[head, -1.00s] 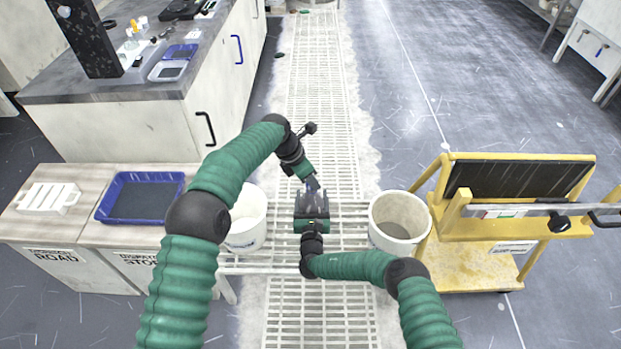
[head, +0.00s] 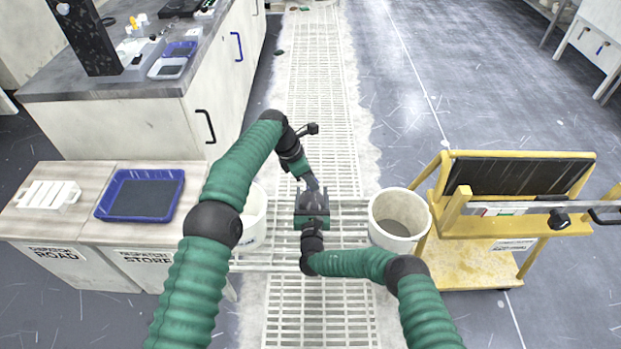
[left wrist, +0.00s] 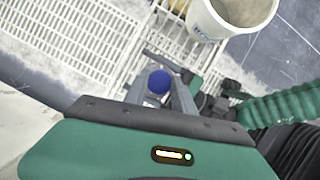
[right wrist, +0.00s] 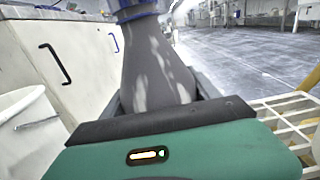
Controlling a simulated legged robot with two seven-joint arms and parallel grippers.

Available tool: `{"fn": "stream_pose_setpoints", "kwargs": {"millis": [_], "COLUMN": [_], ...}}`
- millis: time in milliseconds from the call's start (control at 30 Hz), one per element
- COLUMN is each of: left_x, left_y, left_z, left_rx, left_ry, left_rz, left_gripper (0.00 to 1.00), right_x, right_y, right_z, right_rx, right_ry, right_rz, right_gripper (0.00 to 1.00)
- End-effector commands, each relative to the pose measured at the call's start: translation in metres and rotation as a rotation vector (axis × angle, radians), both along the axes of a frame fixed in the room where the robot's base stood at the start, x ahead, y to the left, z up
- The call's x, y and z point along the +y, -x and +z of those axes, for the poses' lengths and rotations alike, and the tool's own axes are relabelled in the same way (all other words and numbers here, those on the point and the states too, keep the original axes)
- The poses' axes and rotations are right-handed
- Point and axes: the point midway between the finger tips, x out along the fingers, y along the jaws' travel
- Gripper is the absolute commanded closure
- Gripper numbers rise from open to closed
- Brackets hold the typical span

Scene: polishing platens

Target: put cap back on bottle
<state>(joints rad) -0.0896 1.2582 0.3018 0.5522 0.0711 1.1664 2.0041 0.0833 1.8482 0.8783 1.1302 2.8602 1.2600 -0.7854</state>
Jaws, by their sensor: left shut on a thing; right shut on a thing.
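My left gripper (head: 310,184) reaches in from above and is shut on a small round blue cap (left wrist: 159,82), seen end-on between its fingers in the left wrist view. My right gripper (head: 312,204) is below it, shut on a grey bottle (right wrist: 155,65) that stands roughly upright and widens downward in the right wrist view. Blue (right wrist: 135,10) shows at the bottle's top, cut off by the picture edge. The two grippers meet closely in the head view. I cannot tell whether the cap is seated on the neck or only close to it.
White buckets stand left (head: 250,222) and right (head: 399,220) of the grippers, over a white floor grating (head: 320,300). A bench with a blue tray (head: 140,196) is at left. A yellow cart (head: 480,262) is at right.

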Motion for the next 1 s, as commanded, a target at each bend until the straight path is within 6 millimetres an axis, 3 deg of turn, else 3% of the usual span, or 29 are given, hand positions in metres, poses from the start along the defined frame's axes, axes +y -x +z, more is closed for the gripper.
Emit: {"fn": "stream_pose_setpoints", "kwargs": {"millis": [367, 400, 533, 833, 1000], "left_x": [0.001, 0.001, 0.001, 0.001, 0.001], "left_y": [0.0, -0.001, 0.0, 0.0, -0.001], "left_z": [0.002, 0.002, 0.002, 0.002, 0.023], "left_rx": [-0.009, -0.009, -0.009, -0.006, -0.01], "left_ry": [0.003, 0.003, 0.003, 0.003, 0.002], "left_rz": [-0.068, -0.068, -0.067, -0.067, -0.068], "left_gripper": [1.0, 0.65, 0.48, 0.47, 0.47], "right_x": [0.002, 0.002, 0.002, 0.001, 0.001], "right_y": [0.001, 0.001, 0.001, 0.001, 0.001], "right_z": [-0.001, -0.001, -0.001, -0.001, -0.001], "right_rx": [0.001, 0.001, 0.001, 0.001, 0.001], "right_ry": [0.0, 0.0, 0.0, 0.0, 0.0], "right_rz": [0.004, 0.004, 0.003, 0.003, 0.002], "right_gripper": [1.0, 1.0, 1.0, 1.0, 1.0]}}
